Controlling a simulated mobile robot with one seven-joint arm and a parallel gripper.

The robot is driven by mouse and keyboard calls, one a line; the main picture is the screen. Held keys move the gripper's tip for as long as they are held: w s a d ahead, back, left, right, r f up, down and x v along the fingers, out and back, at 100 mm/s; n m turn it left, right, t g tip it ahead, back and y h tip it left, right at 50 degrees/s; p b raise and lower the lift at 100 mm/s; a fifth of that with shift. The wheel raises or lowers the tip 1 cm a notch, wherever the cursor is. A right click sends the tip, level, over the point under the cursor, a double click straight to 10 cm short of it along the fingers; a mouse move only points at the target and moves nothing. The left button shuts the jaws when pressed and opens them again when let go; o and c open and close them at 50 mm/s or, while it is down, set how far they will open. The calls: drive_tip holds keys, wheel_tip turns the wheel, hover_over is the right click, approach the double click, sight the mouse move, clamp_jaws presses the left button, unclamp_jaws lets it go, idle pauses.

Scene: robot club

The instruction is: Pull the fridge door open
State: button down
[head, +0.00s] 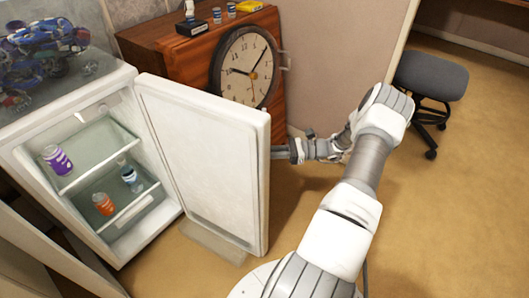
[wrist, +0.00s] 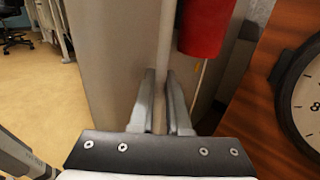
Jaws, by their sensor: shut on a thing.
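The white fridge (head: 20,150) stands at the left in the head view, with its door (head: 200,165) swung wide open towards the right. The shelves inside are exposed. My gripper (head: 277,153) is at the outer side of the door, near its free edge, and the door partly hides its tips. In the wrist view my gripper (wrist: 161,88) has its two fingers on either side of a pale upright strip, the door handle (wrist: 166,40), and is shut on it. The handle is hidden behind the door in the head view.
Inside the fridge are a purple jar (head: 57,159), a blue-labelled bottle (head: 131,178) and an orange jar (head: 103,204). A wooden cabinet (head: 165,55) with a round clock (head: 247,67) stands behind the door. A red object (wrist: 205,25) hangs near my fingers.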

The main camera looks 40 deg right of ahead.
drive_tip(key=shift+d, duration=0.1)
idle(0.3)
drive_tip(key=c, duration=0.9)
unclamp_jaws()
drive_tip(key=p+v, duration=0.1)
drive_tip(key=v, duration=1.6)
drive_tip(key=shift+s+d, duration=0.15)
